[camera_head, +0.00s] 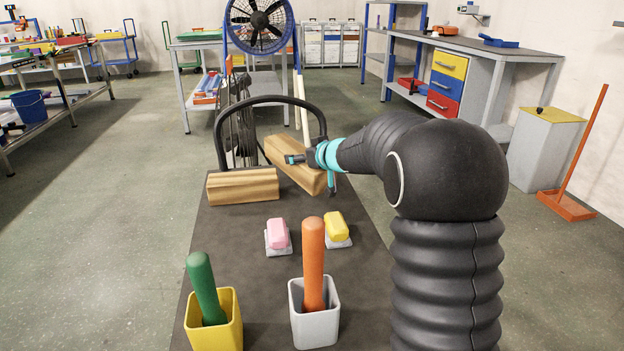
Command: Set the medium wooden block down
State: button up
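Two wooden blocks are in view on the dark bench top (238,240). One block (242,187) lies crosswise at the left, in front of the black arched handle. The other block (283,163) sits at an angle behind and to its right. I cannot tell which is the medium one by size. My gripper (312,172) is at the angled block. One finger lies across its upper side and a teal finger points down at its right end. I cannot tell whether the fingers press on it, or whether its underside touches the bench.
A black arched handle (220,137) stands around the blocks' far side. Nearer are a pink block (277,233) and a yellow block (336,226) on pale bases. In front, a yellow cup (214,328) holds a green stick and a white cup (315,322) an orange stick.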

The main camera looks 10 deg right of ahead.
aim_at(335, 175)
jog(key=d+f, duration=0.1)
jog(key=w+d+f, duration=0.1)
jog(key=shift+d, duration=0.4)
jog(key=shift+f+b, duration=1.4)
jog(key=shift+f, duration=0.7)
jog(key=shift+f, duration=0.1)
jog(key=o, duration=1.7)
jog(key=shift+o, duration=0.2)
jog(key=shift+s+d+r, duration=0.15)
jog(key=shift+s+r, duration=0.1)
jog(key=shift+s, duration=0.1)
jog(key=p+v, duration=0.2)
jog(key=v, duration=0.9)
jog(key=shift+s+r, duration=0.1)
